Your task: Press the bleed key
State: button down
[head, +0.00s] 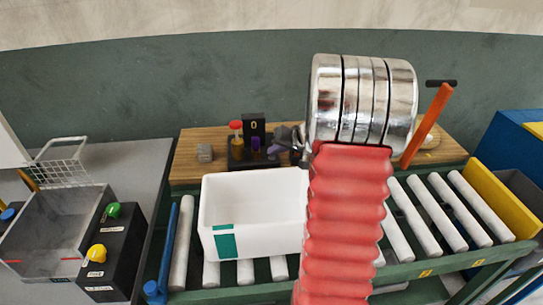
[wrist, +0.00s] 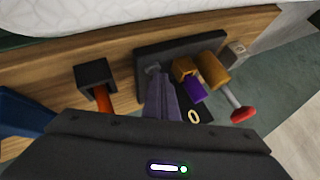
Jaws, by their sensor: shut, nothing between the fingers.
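A small dark control stand (head: 240,158) sits on the wooden shelf behind the white tub. It carries a red-topped knob (head: 236,126), a black plate marked 0 (head: 254,126) and a small purple key (head: 256,143). No label names the bleed key; the purple key may be it. In the wrist view the purple key (wrist: 195,90) sits beside a brass-coloured block, with the red knob (wrist: 242,115) to its right. My gripper (head: 279,136) is shut and empty, just right of the purple key. Its fingers (wrist: 156,76) show left of the key; contact is unclear.
A white tub (head: 258,190) stands on the roller conveyor (head: 425,205) in front of the shelf. A grey cube (head: 205,152) lies left of the stand. An orange lever (head: 428,125) stands right. A box with green and yellow buttons (head: 103,255) is at lower left.

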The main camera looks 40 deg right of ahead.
aim_at(275, 160)
jog(key=shift+r, duration=0.9)
jog(key=shift+r, duration=0.1)
notch_tip(275, 160, up, 5)
jog(key=shift+f, duration=0.1)
dwell(0.4)
dwell(0.7)
